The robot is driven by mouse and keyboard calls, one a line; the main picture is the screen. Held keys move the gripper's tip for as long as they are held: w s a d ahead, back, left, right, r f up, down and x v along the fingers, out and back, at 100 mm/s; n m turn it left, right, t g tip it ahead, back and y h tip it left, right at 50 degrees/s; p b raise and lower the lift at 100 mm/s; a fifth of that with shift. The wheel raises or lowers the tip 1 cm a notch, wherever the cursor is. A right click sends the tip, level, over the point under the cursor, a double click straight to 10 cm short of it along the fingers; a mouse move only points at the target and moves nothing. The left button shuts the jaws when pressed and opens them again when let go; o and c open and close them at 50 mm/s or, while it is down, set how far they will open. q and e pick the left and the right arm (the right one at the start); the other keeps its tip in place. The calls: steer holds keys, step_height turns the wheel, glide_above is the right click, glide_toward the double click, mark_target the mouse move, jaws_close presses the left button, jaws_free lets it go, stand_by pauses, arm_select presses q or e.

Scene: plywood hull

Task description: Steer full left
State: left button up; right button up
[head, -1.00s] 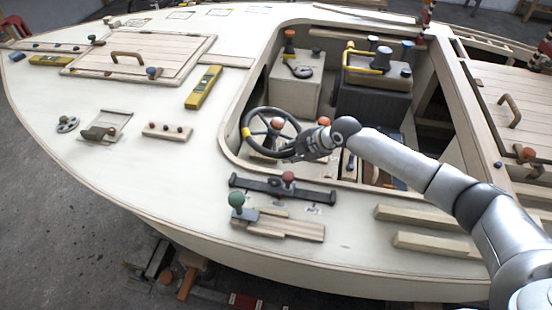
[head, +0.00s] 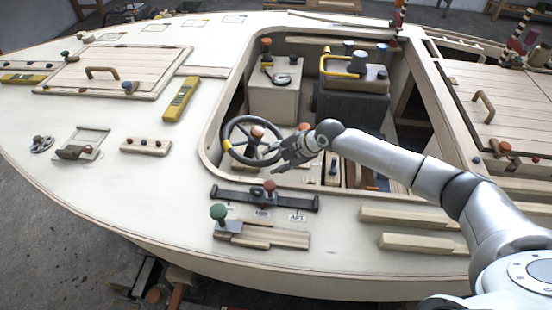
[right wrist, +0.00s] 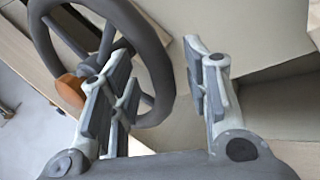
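The dark steering wheel (head: 237,121) stands in the cockpit opening, with an orange hub knob (head: 257,132) and a yellow mark (head: 226,145) at its left rim. My right gripper (head: 277,152) is at the wheel's lower right rim. In the right wrist view, my right gripper (right wrist: 168,92) is open, its two fingers well apart. The wheel rim (right wrist: 158,60) passes behind the left finger and shows partly in the gap; I cannot tell whether it lies between the fingers in depth or touches them. My left gripper is not in view.
A lever panel (head: 290,200) with a red knob and a green-knobbed slider (head: 219,214) lie on the deck below the wheel. A pale box (head: 285,100) and a dark seat-like box (head: 350,105) stand behind it. The cockpit's edge (head: 212,160) runs close left of the wheel.

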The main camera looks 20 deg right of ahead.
steer(key=shift+a, duration=0.15)
steer(key=v, duration=1.2)
